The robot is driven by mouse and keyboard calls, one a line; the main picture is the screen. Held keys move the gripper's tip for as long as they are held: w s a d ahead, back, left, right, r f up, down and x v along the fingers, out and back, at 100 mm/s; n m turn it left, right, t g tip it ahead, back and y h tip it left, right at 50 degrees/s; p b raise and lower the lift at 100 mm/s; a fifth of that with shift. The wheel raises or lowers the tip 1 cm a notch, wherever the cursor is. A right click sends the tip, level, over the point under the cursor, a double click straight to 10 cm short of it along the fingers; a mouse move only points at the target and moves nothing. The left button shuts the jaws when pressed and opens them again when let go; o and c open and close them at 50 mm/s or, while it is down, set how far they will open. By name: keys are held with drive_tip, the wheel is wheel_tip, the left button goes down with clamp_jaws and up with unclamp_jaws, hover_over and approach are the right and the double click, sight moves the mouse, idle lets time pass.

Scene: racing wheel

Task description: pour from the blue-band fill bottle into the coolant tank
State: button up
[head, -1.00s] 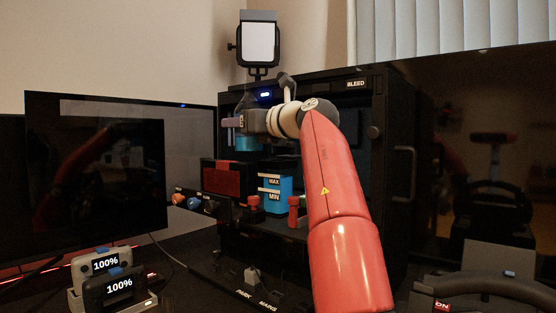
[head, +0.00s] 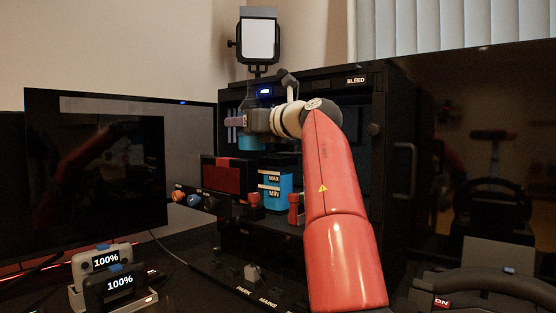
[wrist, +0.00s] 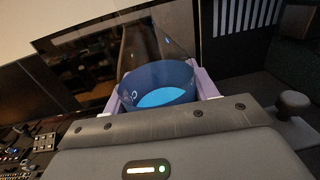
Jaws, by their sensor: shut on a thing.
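The blue-band fill bottle (head: 249,143) is in my gripper (head: 235,122), high in front of the open black cabinet. In the wrist view the bottle (wrist: 155,87) has a clear wall, a dark blue band and bright blue liquid inside. The lavender fingers of my gripper (wrist: 158,94) are shut on both sides of it. It looks about upright. The coolant tank (head: 285,183), blue with MAX and MIN labels, stands inside the cabinet, below and right of the bottle and apart from it. My arm hides part of the area right of the tank.
A dark red-fronted box (head: 221,175) stands left of the tank. Red taps (head: 294,209) and coloured knobs (head: 194,201) are in front. A monitor (head: 90,165) is at left, a cabinet door with a handle (head: 408,165) at right, and a lamp (head: 259,42) on top.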

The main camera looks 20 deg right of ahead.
sight(243, 147)
drive_tip(key=shift+f, duration=0.1)
drive_tip(key=shift+f+m+b, duration=1.1)
drive_tip(key=shift+f+b, duration=0.05)
drive_tip(key=shift+f, duration=0.25)
drive_tip(key=shift+r+p, duration=0.4)
drive_tip(key=shift+d+m, duration=0.15)
drive_tip(key=shift+m, duration=1.55)
drive_tip(key=shift+w+d+r+m+p, duration=0.15)
drive_tip(key=shift+d+r+m+p, duration=0.05)
drive_tip(key=shift+r+m+p, duration=0.75)
drive_tip(key=shift+a+f+m+t, duration=0.25)
drive_tip(key=shift+f+m+t, duration=0.15)
drive_tip(key=shift+f+m, duration=0.6)
drive_tip(key=shift+s+a+f+m, duration=0.1)
drive_tip(key=shift+s+a+m, duration=0.1)
drive_tip(key=shift+m, duration=0.25)
drive_tip(key=shift+s+a+m, duration=0.1)
drive_tip(key=shift+m, duration=0.3)
drive_tip(key=shift+s+a+f+m+b, duration=0.15)
drive_tip(key=shift+f+m+b, duration=0.3)
drive_tip(key=shift+f+b, duration=0.35)
drive_tip(key=shift+a+f+m+b, duration=0.15)
drive_tip(key=shift+f+m+b, duration=0.3)
drive_tip(key=shift+f+b, duration=0.3)
